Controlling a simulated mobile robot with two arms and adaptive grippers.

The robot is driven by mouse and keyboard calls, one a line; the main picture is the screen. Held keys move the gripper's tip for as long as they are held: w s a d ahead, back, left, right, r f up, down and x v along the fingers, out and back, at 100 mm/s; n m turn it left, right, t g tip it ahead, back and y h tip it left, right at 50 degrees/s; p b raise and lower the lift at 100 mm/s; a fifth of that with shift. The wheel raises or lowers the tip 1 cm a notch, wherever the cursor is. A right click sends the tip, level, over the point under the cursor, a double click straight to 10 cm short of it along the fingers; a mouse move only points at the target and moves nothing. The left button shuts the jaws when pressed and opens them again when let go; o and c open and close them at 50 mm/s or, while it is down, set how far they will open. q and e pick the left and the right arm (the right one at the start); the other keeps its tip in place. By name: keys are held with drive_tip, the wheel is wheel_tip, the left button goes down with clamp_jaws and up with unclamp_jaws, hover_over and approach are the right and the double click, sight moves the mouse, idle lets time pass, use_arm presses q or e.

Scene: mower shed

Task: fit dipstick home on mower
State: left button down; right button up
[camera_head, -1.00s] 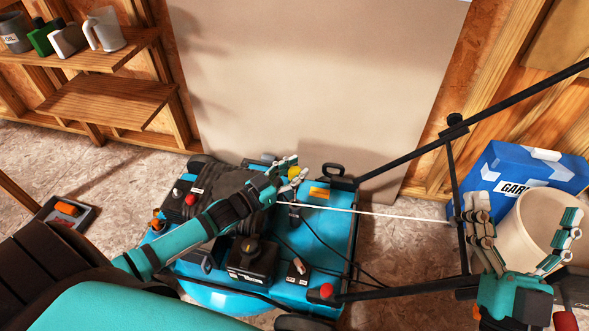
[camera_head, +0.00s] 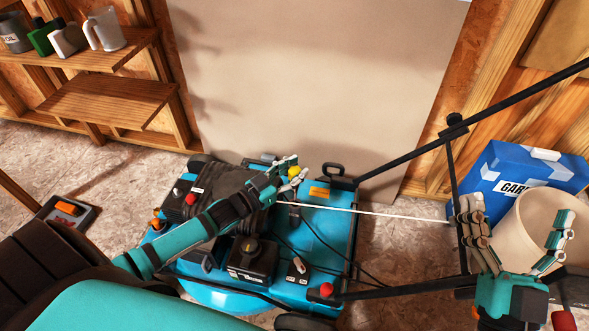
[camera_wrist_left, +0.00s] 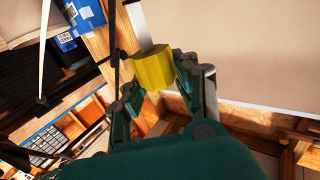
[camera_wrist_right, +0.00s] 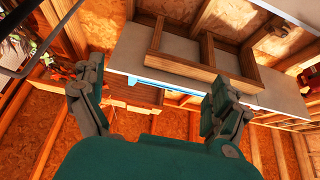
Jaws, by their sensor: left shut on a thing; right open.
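The teal mower (camera_head: 320,215) stands on the floor in the head view, its black engine on top. My left gripper (camera_head: 292,176) is above the engine's rear side, shut on the dipstick's yellow cap (camera_head: 294,171). The left wrist view shows the yellow cap (camera_wrist_left: 154,69) between the fingers and a flat grey strip running up from it. The dipstick's far end is out of that view. The filler opening cannot be made out. My right gripper (camera_head: 520,235) is open and empty, in front of the pale bucket at the right.
The mower's black handle bars (camera_head: 410,153) run out to the right, with a taut white cord (camera_head: 380,213) between. A blue box (camera_head: 510,180) and the bucket (camera_head: 522,228) stand at the right. Shelves (camera_head: 105,100) are at the upper left; a small tray (camera_head: 75,215) lies on the floor.

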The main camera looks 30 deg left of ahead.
drive_tip(key=shift+w+f+g, duration=0.45)
drive_tip(key=shift+f+g, duration=0.15)
drive_tip(key=shift+f, duration=0.15)
use_arm(q)
drive_tip(key=shift+f+b, duration=0.3)
drive_tip(key=shift+f, duration=0.4)
use_arm(e)
drive_tip(key=shift+s+r+t, duration=0.5)
drive_tip(key=shift+r+t, duration=0.15)
drive_tip(key=shift+r, duration=0.1)
drive_tip(key=shift+s+r+t, duration=0.5)
drive_tip(key=shift+r+t, duration=0.15)
drive_tip(key=shift+r, duration=0.1)
use_arm(q)
drive_tip(key=shift+f+b, duration=0.35)
drive_tip(key=shift+f, duration=0.25)
use_arm(e)
drive_tip(key=shift+s+d+r+t+y, duration=0.15)
drive_tip(key=shift+s+r+t+y, duration=0.55)
drive_tip(key=shift+s+r+t, duration=0.35)
use_arm(q)
drive_tip(key=shift+f, duration=0.1)
use_arm(e)
drive_tip(key=shift+s+r, duration=0.25)
drive_tip(key=shift+s, duration=0.05)
